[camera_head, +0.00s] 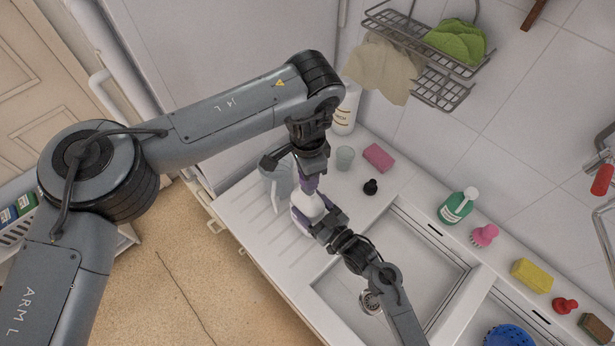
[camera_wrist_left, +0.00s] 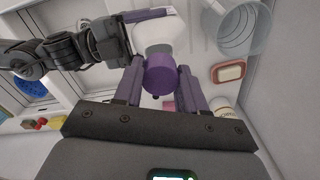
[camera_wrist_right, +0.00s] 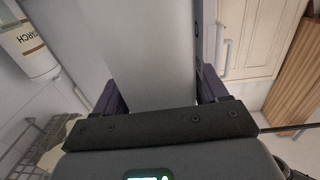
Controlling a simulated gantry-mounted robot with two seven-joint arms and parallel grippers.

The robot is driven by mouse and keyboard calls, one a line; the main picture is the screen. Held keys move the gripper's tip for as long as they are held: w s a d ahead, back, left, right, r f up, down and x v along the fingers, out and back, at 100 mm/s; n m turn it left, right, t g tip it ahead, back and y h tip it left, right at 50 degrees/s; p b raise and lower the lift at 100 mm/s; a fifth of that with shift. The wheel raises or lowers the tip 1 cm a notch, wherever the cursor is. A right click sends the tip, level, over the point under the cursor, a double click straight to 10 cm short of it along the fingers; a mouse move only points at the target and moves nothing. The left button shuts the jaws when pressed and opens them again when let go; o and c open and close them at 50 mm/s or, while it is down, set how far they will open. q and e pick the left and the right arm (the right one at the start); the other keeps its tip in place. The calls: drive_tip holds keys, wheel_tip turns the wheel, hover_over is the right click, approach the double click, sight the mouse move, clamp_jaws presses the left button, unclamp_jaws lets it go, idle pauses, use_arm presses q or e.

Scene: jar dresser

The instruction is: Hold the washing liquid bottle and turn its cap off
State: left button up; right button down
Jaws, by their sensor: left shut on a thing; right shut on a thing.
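The white washing liquid bottle (camera_head: 305,207) is over the ribbed drainboard (camera_head: 262,232). In the head view the two grippers partly hide it, and I cannot tell whether its base touches the board. My right gripper (camera_head: 322,222) is shut on its body, and the white body (camera_wrist_right: 150,50) fills the space between the fingers in the right wrist view. My left gripper (camera_head: 307,183) comes from above and is shut at the top of the bottle. The left wrist view shows the purple cap (camera_wrist_left: 160,74) between its fingers, with the white bottle body (camera_wrist_left: 158,28) beyond.
A clear jug (camera_head: 272,182) stands close to the left of the grippers. A glass (camera_head: 345,158), pink sponge (camera_head: 379,157) and small black object (camera_head: 370,187) sit behind. The sink basin (camera_head: 425,258) is on the right, with a green bottle (camera_head: 454,208) on its back ledge.

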unclamp_jaws()
drive_tip(key=shift+s, duration=0.1)
